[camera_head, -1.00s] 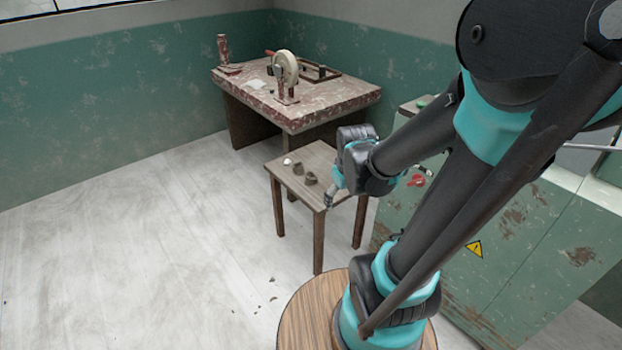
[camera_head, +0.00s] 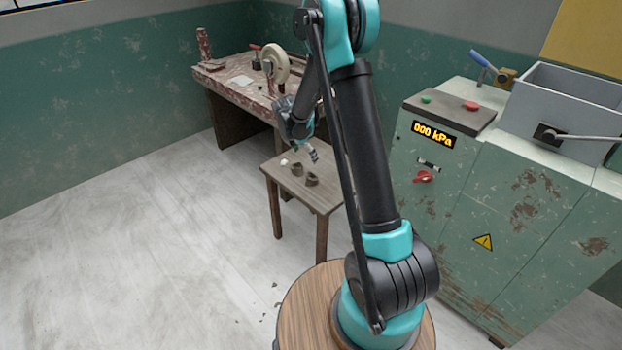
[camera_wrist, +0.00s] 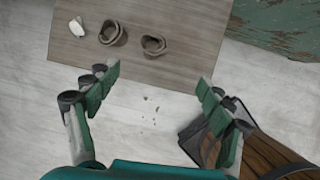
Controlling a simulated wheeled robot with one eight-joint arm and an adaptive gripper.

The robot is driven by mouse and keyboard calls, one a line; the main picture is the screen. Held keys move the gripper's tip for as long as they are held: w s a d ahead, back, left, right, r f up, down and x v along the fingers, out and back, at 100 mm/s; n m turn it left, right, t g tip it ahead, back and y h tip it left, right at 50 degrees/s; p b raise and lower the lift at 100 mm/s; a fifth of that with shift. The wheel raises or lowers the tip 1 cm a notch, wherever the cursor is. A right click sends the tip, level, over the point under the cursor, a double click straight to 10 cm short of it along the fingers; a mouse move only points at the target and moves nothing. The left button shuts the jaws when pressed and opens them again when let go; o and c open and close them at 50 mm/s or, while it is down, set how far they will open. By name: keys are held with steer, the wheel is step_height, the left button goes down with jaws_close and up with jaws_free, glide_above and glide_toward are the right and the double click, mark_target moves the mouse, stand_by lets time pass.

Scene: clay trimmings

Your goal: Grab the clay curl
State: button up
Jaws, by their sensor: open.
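Two grey-brown clay curls lie on the small wooden table (camera_head: 318,197). In the wrist view, one curl (camera_wrist: 112,40) is left of the other curl (camera_wrist: 153,50). They also show in the head view as a left curl (camera_head: 297,170) and a right curl (camera_head: 311,180). My gripper (camera_head: 313,156) is above the table's far side in the head view. In the wrist view my gripper (camera_wrist: 160,90) has its two fingers spread wide, with nothing between them. Both curls appear beyond the fingertips, apart from them.
A small white piece (camera_wrist: 77,27) lies left of the curls. A worn workbench (camera_head: 245,90) with a wheel (camera_head: 275,65) stands behind the table. A green cabinet machine (camera_head: 470,190) is at right. Small crumbs (camera_wrist: 150,108) lie on the floor, which is open at left.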

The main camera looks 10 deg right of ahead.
mark_target(311, 176)
steer(key=shift+n, duration=0.5)
steer(key=x, duration=0.9)
steer(key=w+a+x, duration=0.1)
steer(key=x, duration=0.3)
steer(key=shift+w+d+f, duration=0.1)
steer(key=shift+f, duration=0.15)
steer(key=shift+a+x, duration=0.2)
steer(key=shift+x, duration=2.4)
steer(key=shift+f, duration=0.1)
steer(key=c, duration=1.3)
